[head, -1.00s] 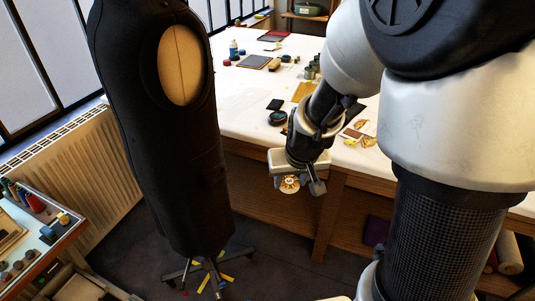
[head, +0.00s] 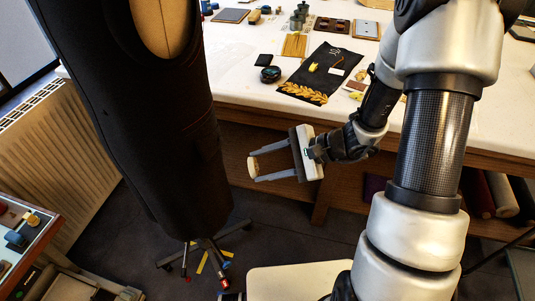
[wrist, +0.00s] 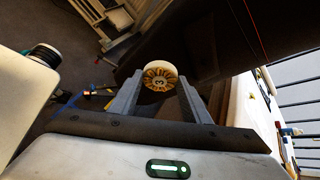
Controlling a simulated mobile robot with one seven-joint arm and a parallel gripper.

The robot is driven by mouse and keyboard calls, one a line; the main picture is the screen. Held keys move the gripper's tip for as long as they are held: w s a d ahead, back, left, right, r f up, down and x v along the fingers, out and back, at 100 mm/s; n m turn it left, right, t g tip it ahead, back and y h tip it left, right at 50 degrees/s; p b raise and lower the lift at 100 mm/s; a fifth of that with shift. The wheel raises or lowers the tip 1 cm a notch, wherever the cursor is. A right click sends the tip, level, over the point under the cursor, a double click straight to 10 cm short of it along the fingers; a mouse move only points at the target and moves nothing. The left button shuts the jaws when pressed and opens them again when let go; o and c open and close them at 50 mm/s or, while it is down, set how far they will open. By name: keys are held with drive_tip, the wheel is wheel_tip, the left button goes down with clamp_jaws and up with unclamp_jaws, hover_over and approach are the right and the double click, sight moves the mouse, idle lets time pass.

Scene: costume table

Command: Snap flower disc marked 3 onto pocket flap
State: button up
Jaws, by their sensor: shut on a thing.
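The flower disc (wrist: 158,80), round and pale-rimmed with gold petals and a 3 at its centre, is held between the fingertips of my gripper (wrist: 157,88) in the wrist view. In the head view the disc (head: 253,168) shows edge-on at the tips of my gripper (head: 257,168), which points left. My gripper is shut on it, apart from the dark garment on the dress form (head: 155,140). The garment has an oval opening showing tan padding (head: 162,24). I cannot make out the pocket flap clearly; a thin reddish line (wrist: 248,18) runs across the dark cloth in the wrist view.
The white worktable (head: 238,75) stands behind, carrying a black cloth with gold leaves (head: 322,75), tins and small tools. A tray cart (head: 28,232) stands at lower left. The form's wheeled stand (head: 205,258) is on the floor. Open space lies between gripper and garment.

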drive_tip(key=w+d+r+m+t+y+b, duration=0.1)
drive_tip(key=w+m+t, duration=0.3)
drive_tip(key=w, duration=0.2)
drive_tip(key=w+a+b, duration=0.1)
drive_tip(key=w+a, duration=0.1)
drive_tip(key=a, duration=0.6)
drive_tip(key=shift+w+a+r+b, duration=0.1)
drive_tip(key=shift+a+b, duration=0.4)
drive_tip(key=shift+a, duration=0.1)
idle(1.4)
drive_tip(key=o, duration=1.6)
drive_tip(key=shift+s+d, duration=0.35)
drive_tip(key=shift+d, duration=0.95)
drive_tip(key=shift+s+d, duration=0.4)
drive_tip(key=shift+d, duration=0.85)
drive_tip(key=shift+s+d, duration=0.35)
drive_tip(key=shift+d, duration=0.95)
